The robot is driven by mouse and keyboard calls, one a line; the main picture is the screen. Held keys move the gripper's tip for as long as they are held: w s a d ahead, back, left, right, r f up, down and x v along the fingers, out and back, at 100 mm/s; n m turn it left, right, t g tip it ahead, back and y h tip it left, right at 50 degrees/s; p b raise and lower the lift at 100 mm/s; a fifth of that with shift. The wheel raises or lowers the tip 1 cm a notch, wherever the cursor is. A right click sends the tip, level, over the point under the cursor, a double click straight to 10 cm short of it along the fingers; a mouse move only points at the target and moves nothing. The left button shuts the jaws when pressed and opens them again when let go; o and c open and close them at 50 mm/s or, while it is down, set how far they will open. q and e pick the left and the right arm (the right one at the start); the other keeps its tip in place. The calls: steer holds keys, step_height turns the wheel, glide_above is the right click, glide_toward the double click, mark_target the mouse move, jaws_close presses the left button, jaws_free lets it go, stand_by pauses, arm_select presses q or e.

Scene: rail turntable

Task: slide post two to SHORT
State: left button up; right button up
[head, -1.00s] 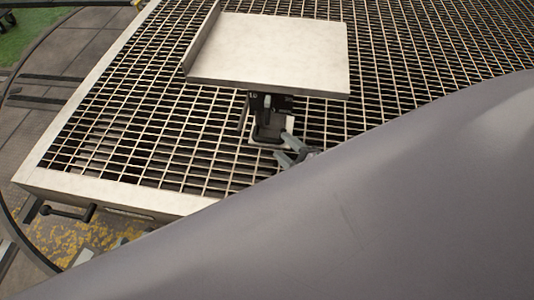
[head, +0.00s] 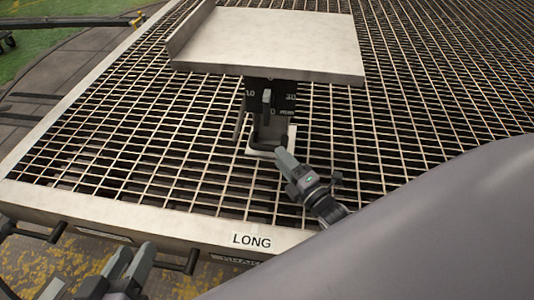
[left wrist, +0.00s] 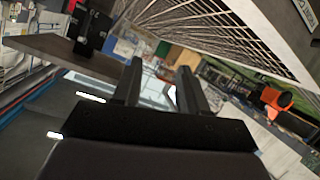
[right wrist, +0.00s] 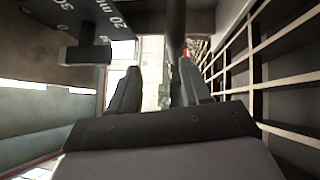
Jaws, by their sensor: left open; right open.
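A dark post with a millimetre scale (head: 270,97) stands on the grating under a pale plate (head: 270,40). No number identifies it as post two. A LONG label (head: 252,241) is on the platform's front edge; no SHORT label is readable. My right gripper (head: 284,158) is open, close to the post's foot. In the right wrist view, the scale plate (right wrist: 75,18) and its protruding dark bar (right wrist: 84,55) are at upper left; a dark upright rod (right wrist: 176,30) appears beyond the fingers. My left gripper (head: 133,258) is open and empty at the front edge.
The grating platform (head: 110,218) fills most of the head view. Dark handles (head: 190,262) stick out below its front edge. My own grey arm covers the lower right. An orange object (left wrist: 276,98) shows at right in the left wrist view.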

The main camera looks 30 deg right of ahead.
mark_target(267, 148)
step_height(267, 148, down, 3)
steer(key=shift+r+b, duration=0.15)
steer(key=shift+b, duration=0.3)
steer(key=w, duration=0.2)
steer(key=w+b, duration=0.1)
steer(key=w, duration=0.1)
steer(key=w+a+r+b, duration=0.1)
steer(key=w, duration=0.1)
steer(key=shift+w, duration=0.2)
arm_select(q)
steer(key=shift+s+a+m+t+y, duration=0.15)
steer(key=shift+a+m+t+y, duration=0.15)
steer(key=shift+a+t, duration=0.25)
steer(key=shift+s+a+m+t+y, duration=0.15)
steer(key=shift+a+m+t+y, duration=0.2)
steer(key=shift+a, duration=0.4)
arm_select(e)
steer(key=shift+w+r, duration=0.2)
steer(key=shift+w, duration=0.3)
jaws_close()
steer(key=shift+s, duration=0.1)
